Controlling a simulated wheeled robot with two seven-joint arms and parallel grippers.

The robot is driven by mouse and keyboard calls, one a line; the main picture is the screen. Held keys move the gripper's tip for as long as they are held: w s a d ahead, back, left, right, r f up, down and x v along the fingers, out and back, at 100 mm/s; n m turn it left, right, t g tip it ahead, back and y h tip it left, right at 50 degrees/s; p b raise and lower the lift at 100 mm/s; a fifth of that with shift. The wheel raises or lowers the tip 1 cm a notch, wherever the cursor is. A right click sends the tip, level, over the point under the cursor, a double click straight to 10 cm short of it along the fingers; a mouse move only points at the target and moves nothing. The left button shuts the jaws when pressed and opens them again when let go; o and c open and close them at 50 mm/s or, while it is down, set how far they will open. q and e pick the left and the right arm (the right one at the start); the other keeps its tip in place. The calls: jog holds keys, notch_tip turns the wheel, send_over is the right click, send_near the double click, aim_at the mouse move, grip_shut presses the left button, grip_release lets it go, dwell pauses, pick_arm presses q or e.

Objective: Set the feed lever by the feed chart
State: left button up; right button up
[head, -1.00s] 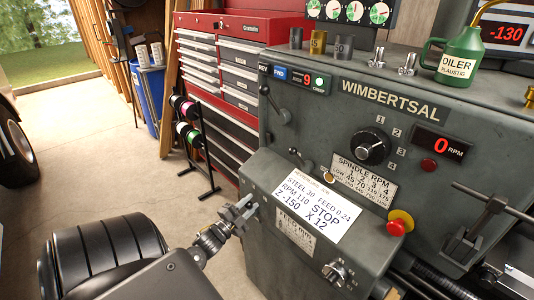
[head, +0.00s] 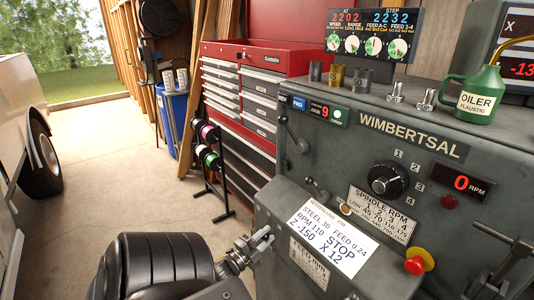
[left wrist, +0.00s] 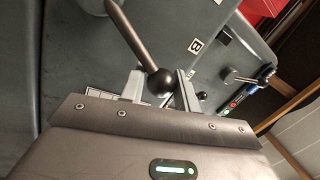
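My left gripper (head: 256,242) is at the left front edge of the grey-green lathe (head: 360,130), beside the feed chart plate (head: 309,264), whose print is too small to read. In the left wrist view, a lever (left wrist: 132,35) with a dark ball knob (left wrist: 160,82) reaches between the fingers of that gripper (left wrist: 162,88). The fingers lie on either side of the knob; I cannot tell whether they press on it. A plate marked B (left wrist: 195,45) is beyond them. The job card (head: 333,236) reads steel 30, feed 0.24, RPM 110. My right gripper is not in view.
Another lever (left wrist: 242,77) stands near the lit FWD panel. A red stop button (head: 414,265), a speed dial (head: 387,180) and a 0 RPM display (head: 461,184) are on the lathe face. A green oiler (head: 478,96) stands on top. Open floor lies left.

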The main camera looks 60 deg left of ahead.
pick_arm(q)
jog(key=o, duration=0.3)
jog(key=shift+a+f, duration=0.1)
jog(key=shift+o, duration=0.2)
jog(key=shift+s+d+f, duration=0.15)
jog(key=shift+s+d, duration=0.05)
jog(key=shift+s, duration=0.15)
jog(key=b+v, duration=0.2)
jog(key=v, duration=0.8)
jog(key=shift+a, duration=0.1)
